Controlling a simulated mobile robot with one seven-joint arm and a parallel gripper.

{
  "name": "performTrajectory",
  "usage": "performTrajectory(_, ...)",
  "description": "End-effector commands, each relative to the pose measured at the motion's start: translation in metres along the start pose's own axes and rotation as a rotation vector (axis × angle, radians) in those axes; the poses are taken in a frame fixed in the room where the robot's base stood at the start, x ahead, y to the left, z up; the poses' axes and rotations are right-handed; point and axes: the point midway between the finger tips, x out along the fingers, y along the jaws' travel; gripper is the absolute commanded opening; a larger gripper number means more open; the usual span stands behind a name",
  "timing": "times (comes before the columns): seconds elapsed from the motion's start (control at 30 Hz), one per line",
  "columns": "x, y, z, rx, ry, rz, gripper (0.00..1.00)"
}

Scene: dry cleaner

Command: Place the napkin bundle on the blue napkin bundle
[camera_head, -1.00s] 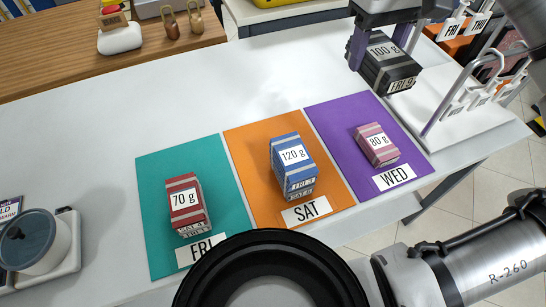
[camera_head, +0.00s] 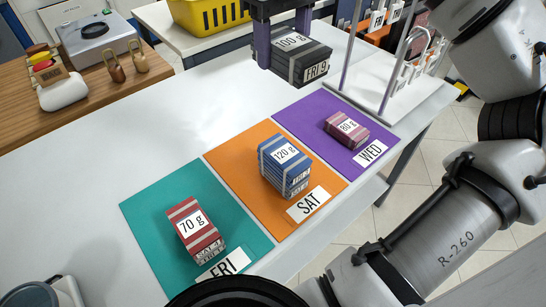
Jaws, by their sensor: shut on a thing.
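My gripper (camera_head: 286,38) is shut on a dark grey napkin bundle (camera_head: 298,58) labelled 100 g and FRI 9. It holds the bundle in the air beyond the purple mat, above the far part of the white table. The blue napkin bundle (camera_head: 273,170), labelled 120 g, lies on the orange SAT mat (camera_head: 232,153), on top of another bundle whose edge shows underneath. A red bundle (camera_head: 184,226) labelled 70 g sits on the teal FRI mat (camera_head: 150,204). A pink bundle (camera_head: 341,131) labelled 80 g lies on the purple WED mat (camera_head: 298,112).
A white rack with hanging tags (camera_head: 400,68) stands at the table's right end. A wooden counter (camera_head: 90,105) with padlocks and a scale-like box is at upper left. A yellow basket (camera_head: 205,14) is behind. The white table (camera_head: 60,185) is clear left of the mats.

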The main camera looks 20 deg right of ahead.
Motion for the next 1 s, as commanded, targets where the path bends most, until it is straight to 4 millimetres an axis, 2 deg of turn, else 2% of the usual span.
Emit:
performTrajectory(0.07,0.003,0.000,0.000,0.000,0.000,-0.001,0.32)
performTrajectory(0.17,0.018,0.000,0.000,-0.001,0.000,-0.004,0.32)
performTrajectory(0.6,0.132,-0.001,0.000,-0.002,0.000,-0.006,0.32)
performTrajectory(0.73,0.153,0.000,0.000,0.000,0.001,-0.003,0.32)
performTrajectory(1.0,0.174,-0.001,0.000,-0.001,0.001,-0.003,0.32)
